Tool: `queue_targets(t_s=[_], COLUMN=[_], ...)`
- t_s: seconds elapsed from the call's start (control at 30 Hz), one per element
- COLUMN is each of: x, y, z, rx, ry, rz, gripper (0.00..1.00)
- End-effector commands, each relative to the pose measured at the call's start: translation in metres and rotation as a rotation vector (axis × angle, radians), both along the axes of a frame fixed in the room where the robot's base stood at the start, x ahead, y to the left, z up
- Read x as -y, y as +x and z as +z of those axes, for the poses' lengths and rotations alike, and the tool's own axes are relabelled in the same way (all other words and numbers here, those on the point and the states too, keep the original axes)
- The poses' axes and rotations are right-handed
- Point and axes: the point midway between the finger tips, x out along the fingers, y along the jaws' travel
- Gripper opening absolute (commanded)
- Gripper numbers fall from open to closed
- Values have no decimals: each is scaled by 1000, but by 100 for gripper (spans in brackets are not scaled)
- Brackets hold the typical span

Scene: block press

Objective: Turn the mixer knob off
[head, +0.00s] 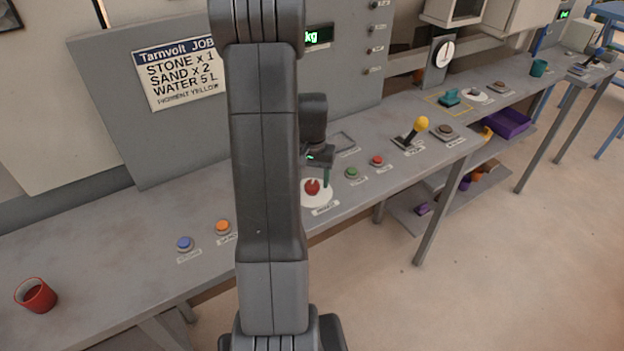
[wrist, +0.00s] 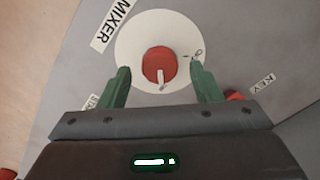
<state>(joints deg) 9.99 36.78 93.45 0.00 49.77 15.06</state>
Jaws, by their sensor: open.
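The mixer knob (head: 312,187) is a round red knob on a white dial plate (head: 318,201) on the grey bench, partly beside my arm in the head view. In the wrist view the knob (wrist: 160,62) sits at upper middle, with a white pointer line on its lower side, toward my gripper. Small dark marks show on the right of the dial (wrist: 130,45); I cannot read them well. My gripper (wrist: 161,75) is open, its green fingers either side of the knob with gaps. In the head view my gripper (head: 322,177) is low at the dial; my arm hides part of it.
Green (head: 352,172) and red (head: 377,160) buttons lie right of the dial, then a yellow-topped lever (head: 421,124). Blue (head: 185,243) and orange (head: 222,227) buttons and a red mug (head: 36,295) are left. A job sign (head: 180,75) stands behind.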

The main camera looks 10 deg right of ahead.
Motion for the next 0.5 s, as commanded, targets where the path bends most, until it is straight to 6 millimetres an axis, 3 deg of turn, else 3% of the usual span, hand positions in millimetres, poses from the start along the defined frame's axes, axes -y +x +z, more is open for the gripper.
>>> queue_targets(t_s=[0.13,0.43,0.5], x=[0,0,0], y=[0,0,0], z=[-11,-13,-13], rx=[-1,0,0], ry=[0,0,0], rz=[0,0,0], gripper=[59,59,49])
